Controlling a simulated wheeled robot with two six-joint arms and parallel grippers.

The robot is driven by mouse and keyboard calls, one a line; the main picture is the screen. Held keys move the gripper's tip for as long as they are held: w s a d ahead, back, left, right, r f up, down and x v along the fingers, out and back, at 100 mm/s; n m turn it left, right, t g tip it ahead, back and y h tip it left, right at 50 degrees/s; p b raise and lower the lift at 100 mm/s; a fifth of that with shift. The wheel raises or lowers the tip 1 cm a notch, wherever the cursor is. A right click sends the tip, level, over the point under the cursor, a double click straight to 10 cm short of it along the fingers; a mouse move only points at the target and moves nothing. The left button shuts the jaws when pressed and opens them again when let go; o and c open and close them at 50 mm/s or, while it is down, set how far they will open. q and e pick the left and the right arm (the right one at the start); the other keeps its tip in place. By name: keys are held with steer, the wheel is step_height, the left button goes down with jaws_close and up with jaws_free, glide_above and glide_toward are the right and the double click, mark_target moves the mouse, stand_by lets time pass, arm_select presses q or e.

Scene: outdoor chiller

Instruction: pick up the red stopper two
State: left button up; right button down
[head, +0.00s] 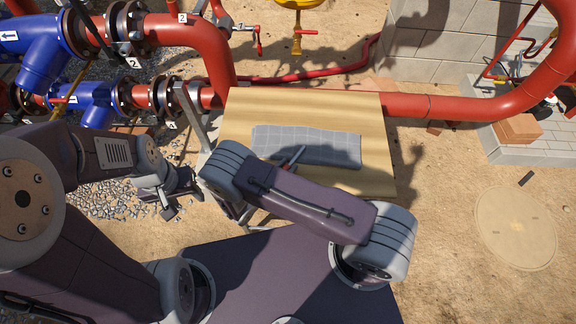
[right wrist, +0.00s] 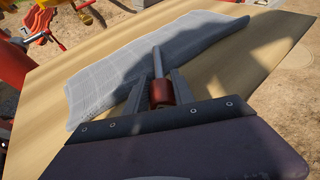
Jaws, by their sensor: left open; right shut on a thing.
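The red stopper (right wrist: 161,94) sits between the two fingers of my right gripper (right wrist: 160,76) in the right wrist view. The gripper is shut on it. A grey rod (right wrist: 158,62) extends from the red part, past the fingertips, over the grey cloth. I cannot tell whether the rod touches the cloth. My left gripper (head: 182,196) is open and empty, left of the table and over the gravel.
The wooden table (head: 370,110) carries a grey checked cloth (head: 335,148). Red pipes (head: 470,104) run behind it, with blue fittings (head: 40,42) at the left. A yellow valve (head: 296,40) stands behind. Sandy ground on the right is mostly open, with a round cover (head: 515,228).

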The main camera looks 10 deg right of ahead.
steer(key=r+p, duration=0.4)
steer(key=r, duration=0.1)
steer(key=shift+s+d+r+p, duration=0.15)
steer(key=shift+d+r+p, duration=0.05)
steer(key=shift+r+p, duration=0.1)
steer(key=s+d+r+p, duration=0.5)
steer(key=s+d+p, duration=0.2)
steer(key=d, duration=0.1)
steer(key=shift+s+d+r+p, duration=0.15)
steer(key=shift+d+r+p, duration=0.1)
steer(key=shift+p, duration=0.15)
steer(key=shift+f, duration=0.1)
